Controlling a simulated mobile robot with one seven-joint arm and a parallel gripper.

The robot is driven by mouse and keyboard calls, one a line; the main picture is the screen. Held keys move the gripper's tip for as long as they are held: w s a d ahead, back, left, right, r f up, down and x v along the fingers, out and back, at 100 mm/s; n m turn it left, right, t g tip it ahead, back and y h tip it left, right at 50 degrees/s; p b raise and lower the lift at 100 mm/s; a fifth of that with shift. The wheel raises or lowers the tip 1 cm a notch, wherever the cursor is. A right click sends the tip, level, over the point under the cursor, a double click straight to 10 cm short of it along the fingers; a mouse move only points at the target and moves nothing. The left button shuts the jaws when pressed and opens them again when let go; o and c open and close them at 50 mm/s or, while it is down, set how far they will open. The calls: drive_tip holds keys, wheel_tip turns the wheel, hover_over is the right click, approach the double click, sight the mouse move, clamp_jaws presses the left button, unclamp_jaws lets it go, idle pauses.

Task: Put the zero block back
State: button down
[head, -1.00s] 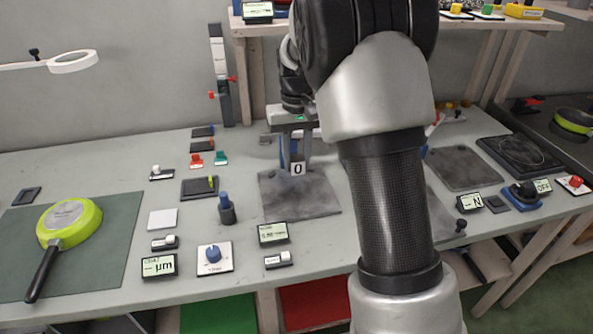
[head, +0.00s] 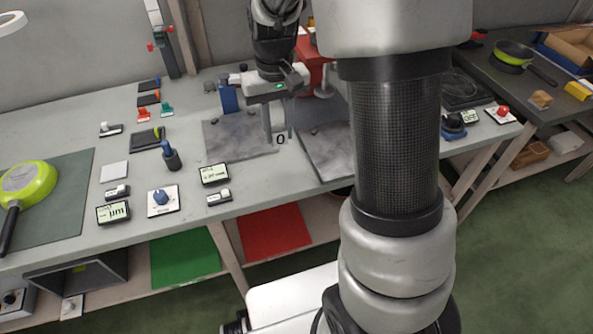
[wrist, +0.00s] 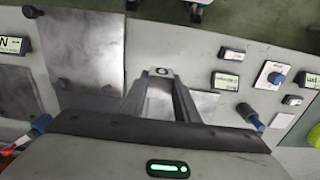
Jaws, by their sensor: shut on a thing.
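The zero block (head: 281,140) is a small pale block with a dark "0" on its face. My gripper (head: 274,128) points down over the workbench and is shut on this block. In the head view the block shows at the right edge of the left grey plate (head: 235,140), near the gap before the second grey plate (head: 325,155). In the wrist view the block (wrist: 162,72) sits between my fingertips, with its "0" facing up. How high it is above the bench is hard to tell.
A blue block (head: 229,98) stands behind the left plate, and a red piece (head: 312,76) stands behind my gripper. Displays, a blue knob (head: 160,198) and a dark blue-topped post (head: 171,157) stand to the left. A green pan (head: 28,184) lies far left.

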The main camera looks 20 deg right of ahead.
sight(283, 171)
drive_tip(key=shift+s+d, duration=0.1)
drive_tip(key=shift+s, duration=0.25)
wheel_tip(283, 171, down, 10)
drive_tip(key=shift+s+b, duration=0.1)
drive_tip(key=shift+b, duration=0.85)
drive_tip(key=shift+f, duration=0.1)
drive_tip(key=shift+f, duration=0.15)
drive_tip(key=c, duration=1.4)
unclamp_jaws()
drive_tip(key=shift+o, duration=0.2)
